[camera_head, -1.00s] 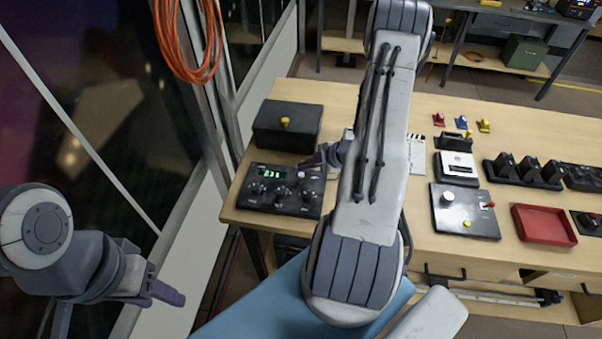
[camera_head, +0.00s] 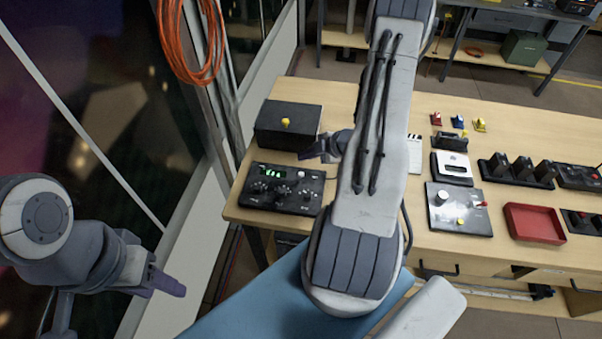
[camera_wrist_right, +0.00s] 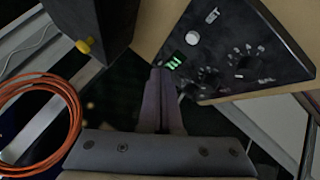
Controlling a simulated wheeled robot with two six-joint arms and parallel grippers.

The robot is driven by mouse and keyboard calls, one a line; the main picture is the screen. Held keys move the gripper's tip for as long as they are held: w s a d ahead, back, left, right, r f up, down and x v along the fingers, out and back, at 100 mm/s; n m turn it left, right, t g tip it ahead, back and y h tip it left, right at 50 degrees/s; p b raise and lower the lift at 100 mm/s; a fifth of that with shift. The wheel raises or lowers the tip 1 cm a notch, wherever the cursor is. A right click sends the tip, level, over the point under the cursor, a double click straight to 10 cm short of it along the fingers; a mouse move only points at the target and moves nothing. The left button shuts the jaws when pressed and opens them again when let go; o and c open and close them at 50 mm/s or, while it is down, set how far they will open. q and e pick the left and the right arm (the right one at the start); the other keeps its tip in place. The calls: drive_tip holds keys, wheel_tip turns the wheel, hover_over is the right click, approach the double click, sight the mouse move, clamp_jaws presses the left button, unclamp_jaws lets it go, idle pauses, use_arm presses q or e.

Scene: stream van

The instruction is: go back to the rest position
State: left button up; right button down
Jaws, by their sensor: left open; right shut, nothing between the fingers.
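My left gripper (camera_head: 170,286) is at the lower left in the head view, out past the table's left edge and away from any object. Its fingers show side-on and it holds nothing. My right gripper (camera_head: 312,153) is over the left end of the table, just beyond the black panel (camera_head: 262,204) with knobs and a lit green display. In the right wrist view its fingers (camera_wrist_right: 163,76) are closed together and empty, with the panel (camera_wrist_right: 245,75) at the upper right. My right arm crosses the middle of the head view and hides part of the table.
A black box (camera_head: 290,122) with a yellow knob stands behind the panel. Orange cable (camera_head: 188,50) hangs by the window frame on the left. Right of my arm are a grey control box (camera_head: 460,222), a red tray (camera_head: 534,223) and several small devices on the table (camera_head: 440,105).

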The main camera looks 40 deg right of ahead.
idle(0.3)
drive_tip(key=shift+w+a+r, duration=0.1)
drive_tip(key=shift+w, duration=0.15)
drive_tip(key=w+a+r+m+g+h+b, duration=0.2)
drive_tip(key=a+r, duration=0.3)
drive_tip(key=a, duration=0.3)
drive_tip(key=w+a+r+m+g+h+b, duration=0.1)
drive_tip(key=w+a+r+h+b, duration=0.2)
drive_tip(key=a, duration=0.5)
drive_tip(key=s+a+r+m+g+y+b, duration=0.1)
drive_tip(key=s+a+r+g, duration=0.1)
drive_tip(key=s+a, duration=0.7)
drive_tip(key=s+a+r+m+g+y+b, duration=0.1)
drive_tip(key=s+a+r+m+g+b, duration=0.1)
drive_tip(key=s+a, duration=0.7)
drive_tip(key=s+r+g, duration=0.1)
drive_tip(key=s+r, duration=0.1)
drive_tip(key=s, duration=0.5)
drive_tip(key=shift+s+a+g+y, duration=0.25)
drive_tip(key=shift+s+g+y, duration=0.05)
